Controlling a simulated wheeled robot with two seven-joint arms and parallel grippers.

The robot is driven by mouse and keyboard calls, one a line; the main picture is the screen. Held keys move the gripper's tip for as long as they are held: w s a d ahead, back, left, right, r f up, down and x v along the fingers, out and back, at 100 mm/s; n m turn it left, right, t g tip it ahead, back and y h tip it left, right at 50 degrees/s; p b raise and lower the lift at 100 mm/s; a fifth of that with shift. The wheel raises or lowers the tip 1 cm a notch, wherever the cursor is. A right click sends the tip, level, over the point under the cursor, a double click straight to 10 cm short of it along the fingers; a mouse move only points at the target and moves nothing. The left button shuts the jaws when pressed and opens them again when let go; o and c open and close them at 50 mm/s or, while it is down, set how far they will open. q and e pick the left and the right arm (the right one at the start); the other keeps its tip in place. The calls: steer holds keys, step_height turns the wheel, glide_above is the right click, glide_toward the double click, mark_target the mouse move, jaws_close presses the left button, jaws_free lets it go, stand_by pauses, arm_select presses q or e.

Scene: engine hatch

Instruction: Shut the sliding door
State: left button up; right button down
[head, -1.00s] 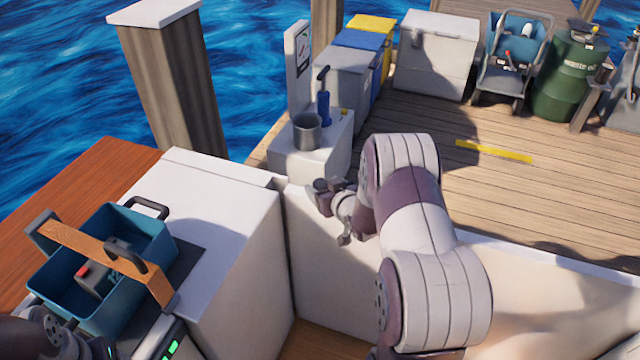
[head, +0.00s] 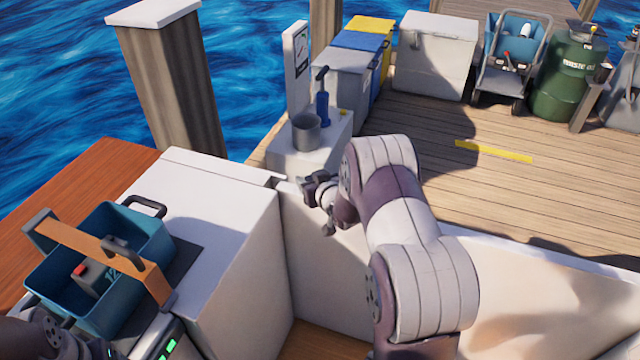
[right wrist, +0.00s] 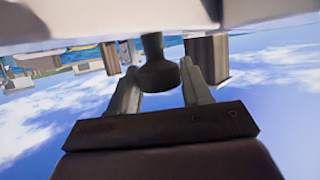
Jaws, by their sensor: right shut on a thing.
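A low white panel (head: 325,265), which looks like the sliding door, stands beside the white cabinet (head: 205,215) in the head view. My right arm crosses in front of it and hides part of it. My right gripper (head: 318,190) is at the panel's top edge, close to the cabinet's right side. In the right wrist view, my right gripper (right wrist: 160,88) has its fingers on either side of a dark knob (right wrist: 155,68) under a white surface, and is shut on it. Dark parts of my left arm show at the bottom left; the left fingers are not clear.
A blue tote (head: 120,240) with an orange-brown bar stands on the left counter. Beyond the panel, a grey cup (head: 306,132) and a blue pump (head: 322,105) stand on a white box. Bins, a cart and a green drum (head: 570,75) stand farther back on the planks.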

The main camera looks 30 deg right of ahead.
steer(key=shift+w+a, duration=0.95)
steer(key=shift+w, duration=0.15)
steer(key=shift+r, duration=0.1)
steer(key=c, duration=0.7)
jaws_free()
steer(key=shift+c, duration=0.2)
steer(key=shift+o, duration=0.8)
steer(key=shift+w+a, duration=0.1)
steer(key=shift+a, duration=0.05)
